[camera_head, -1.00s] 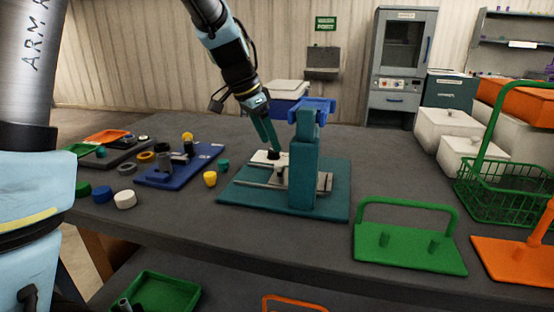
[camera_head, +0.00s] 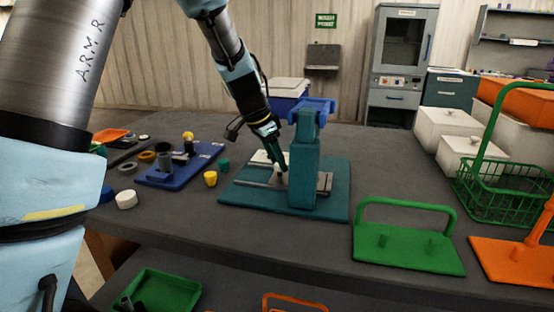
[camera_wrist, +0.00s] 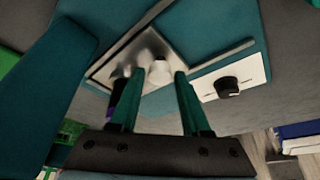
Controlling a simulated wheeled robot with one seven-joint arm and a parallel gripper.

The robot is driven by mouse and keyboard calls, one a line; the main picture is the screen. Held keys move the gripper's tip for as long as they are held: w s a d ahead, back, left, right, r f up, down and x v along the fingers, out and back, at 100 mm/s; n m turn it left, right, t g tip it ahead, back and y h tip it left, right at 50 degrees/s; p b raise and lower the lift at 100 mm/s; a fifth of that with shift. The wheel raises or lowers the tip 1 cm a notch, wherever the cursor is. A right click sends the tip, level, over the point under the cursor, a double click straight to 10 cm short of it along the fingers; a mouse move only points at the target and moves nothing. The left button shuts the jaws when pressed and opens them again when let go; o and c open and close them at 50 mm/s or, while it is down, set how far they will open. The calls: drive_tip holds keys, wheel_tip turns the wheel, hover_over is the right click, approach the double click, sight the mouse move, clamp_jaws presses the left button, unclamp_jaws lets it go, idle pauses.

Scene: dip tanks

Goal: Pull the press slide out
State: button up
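The press stands on a teal base plate (camera_head: 240,193), with a teal column (camera_head: 304,170) and a blue head (camera_head: 312,106). Its metal slide (camera_wrist: 137,50) lies between rails on the base and carries a small pale knob (camera_wrist: 160,73). My gripper (camera_head: 280,163) is low over the base, to the left of the column. In the wrist view my gripper (camera_wrist: 155,74) has its two teal fingers apart, with the knob in the gap near their tips. I cannot tell whether either finger touches it. A white panel with a black dial (camera_wrist: 227,87) sits beside the slide.
Bare table lies in front of the press.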

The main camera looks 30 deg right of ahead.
clamp_jaws()
idle(1.0)
